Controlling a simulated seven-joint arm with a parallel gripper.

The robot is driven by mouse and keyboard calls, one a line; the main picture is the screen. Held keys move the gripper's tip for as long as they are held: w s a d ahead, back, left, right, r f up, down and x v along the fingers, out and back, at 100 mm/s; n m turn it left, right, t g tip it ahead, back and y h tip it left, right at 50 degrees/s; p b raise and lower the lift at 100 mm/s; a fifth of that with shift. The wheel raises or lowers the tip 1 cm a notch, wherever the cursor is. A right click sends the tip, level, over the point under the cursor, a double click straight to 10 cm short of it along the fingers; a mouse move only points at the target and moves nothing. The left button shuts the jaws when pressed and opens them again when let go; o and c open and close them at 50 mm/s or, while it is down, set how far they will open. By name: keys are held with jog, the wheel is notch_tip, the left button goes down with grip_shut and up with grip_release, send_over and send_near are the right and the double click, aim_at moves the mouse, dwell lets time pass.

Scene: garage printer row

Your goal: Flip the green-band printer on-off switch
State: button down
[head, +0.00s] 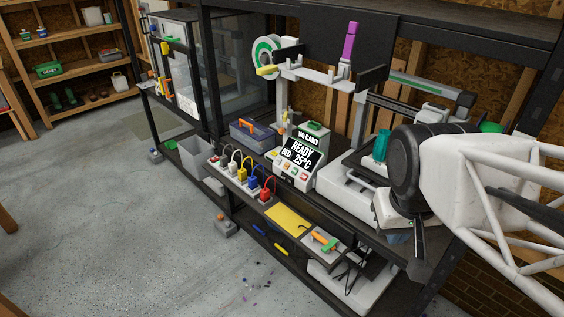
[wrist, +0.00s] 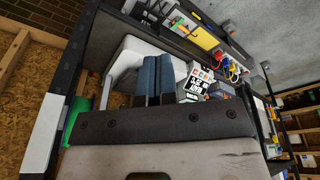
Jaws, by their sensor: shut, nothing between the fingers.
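A printer with a green band on its gantry (head: 405,82) stands on the bench at the right in the head view. Its pale base (head: 345,188) has a teal vase-like print on it. I cannot make out its on-off switch; my arm covers the printer's right side. My gripper (wrist: 158,62) is shut and empty in the wrist view, its two dark blue-grey fingers together in front of the pale printer base (wrist: 130,52). I see no clear contact. In the head view my dark wrist hangs over the printer's right side, and I cannot make out the fingertips.
A display unit reading READY (head: 299,157) stands left of the printer. A power strip with coloured plugs (head: 240,178), a yellow pad (head: 287,220) and an orange-handled tool (head: 324,239) lie along the front shelf. A black rack post (head: 548,85) is at the right.

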aim_at(283, 178)
jog(key=w+a+f+n+h, duration=0.2)
jog(key=w+f+n+h, duration=0.25)
jog(key=w, duration=0.65)
jog(key=w+a+f+n+h, duration=0.1)
jog(key=w+f+n+h, duration=0.3)
jog(key=w, duration=0.6)
jog(key=w+a+f+n+h, duration=0.25)
jog(key=w+f+n, duration=0.3)
jog(key=w, duration=0.55)
jog(key=w+a+f+n+t+y, duration=0.1)
jog(key=w+a+f+n+t, duration=0.5)
jog(key=a+f, duration=0.5)
jog(key=w+a+f+n+t, duration=0.6)
jog(key=w+a+f+n, duration=0.2)
jog(key=a+f, duration=0.3)
notch_tip(283, 178, down, 3)
jog(key=shift+a+n+t+y, duration=0.35)
jog(key=shift+n+t+y, duration=0.05)
jog(key=shift+n, duration=0.3)
jog(key=shift+w+d, duration=0.1)
jog(key=shift+w, duration=0.05)
jog(key=x, duration=1.3)
jog(key=shift+w+d, duration=0.2)
jog(key=shift+w, duration=0.1)
